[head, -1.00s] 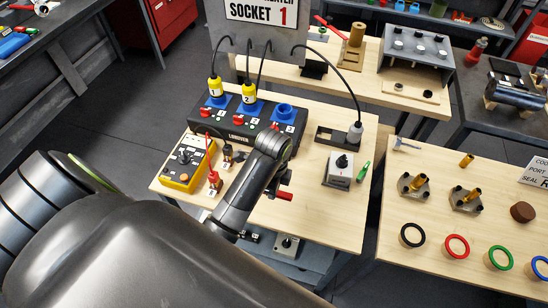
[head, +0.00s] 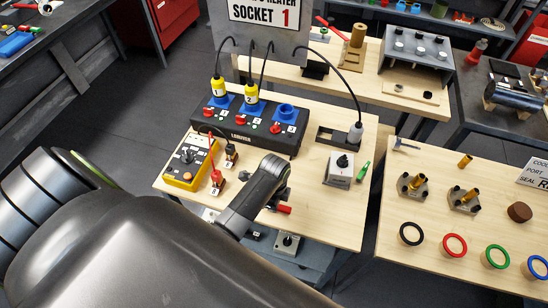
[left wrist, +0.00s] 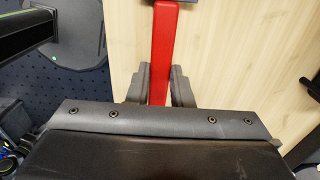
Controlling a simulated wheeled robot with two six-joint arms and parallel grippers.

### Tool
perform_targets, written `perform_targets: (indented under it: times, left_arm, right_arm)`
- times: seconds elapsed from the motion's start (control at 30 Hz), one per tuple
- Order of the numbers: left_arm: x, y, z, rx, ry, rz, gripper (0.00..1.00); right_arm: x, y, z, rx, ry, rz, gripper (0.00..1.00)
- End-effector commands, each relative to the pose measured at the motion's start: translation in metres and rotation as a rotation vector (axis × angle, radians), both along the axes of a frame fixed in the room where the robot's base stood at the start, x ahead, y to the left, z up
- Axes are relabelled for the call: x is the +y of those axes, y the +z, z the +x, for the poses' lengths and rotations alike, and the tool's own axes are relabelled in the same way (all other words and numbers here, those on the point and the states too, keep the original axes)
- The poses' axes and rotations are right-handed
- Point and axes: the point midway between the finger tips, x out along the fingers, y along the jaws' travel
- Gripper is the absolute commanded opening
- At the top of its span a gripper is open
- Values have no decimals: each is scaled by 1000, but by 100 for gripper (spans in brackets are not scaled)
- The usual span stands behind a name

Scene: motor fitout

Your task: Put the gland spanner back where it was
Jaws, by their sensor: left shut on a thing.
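My left gripper (left wrist: 158,90) is shut on a red bar-shaped handle, which I take to be the gland spanner (left wrist: 163,45). In the left wrist view the handle runs up between the two fingers to a dark part cut off at the top edge. In the head view the red end (head: 284,209) sticks out to the right of my left gripper (head: 270,203), over the front part of the near wooden table (head: 325,215). My arm hides most of the gripper there. I cannot tell whether the spanner touches the table. My right gripper is not in view.
A black socket box (head: 250,130) with cabled yellow plugs stands behind. A yellow meter (head: 188,170) with red and black leads is to the left. A grey switch box (head: 339,172) and green item (head: 364,171) stand to the right. The right table (head: 440,225) holds fittings and coloured rings.

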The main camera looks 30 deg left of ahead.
Motion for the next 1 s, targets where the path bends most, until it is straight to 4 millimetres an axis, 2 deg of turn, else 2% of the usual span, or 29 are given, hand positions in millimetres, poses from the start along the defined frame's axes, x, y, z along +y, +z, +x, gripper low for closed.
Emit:
perform_targets:
  times: [0.17, 0.2, 0.33, 0.77, 1.0]
  left_arm:
    - [0, -3, 0, 0, 0, 0, 0]
    - [0, -2, 0, 0, 0, 0, 25]
    - [0, -2, 0, 0, 0, 0, 41]
    - [0, 5, 0, -1, 0, 0, 41]
    - [0, 38, 1, -5, 0, 0, 41]
  right_arm:
    - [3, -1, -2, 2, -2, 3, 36]
    - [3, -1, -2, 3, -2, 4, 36]
    - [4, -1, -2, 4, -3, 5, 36]
    - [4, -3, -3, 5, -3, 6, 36]
    - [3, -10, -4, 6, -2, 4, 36]
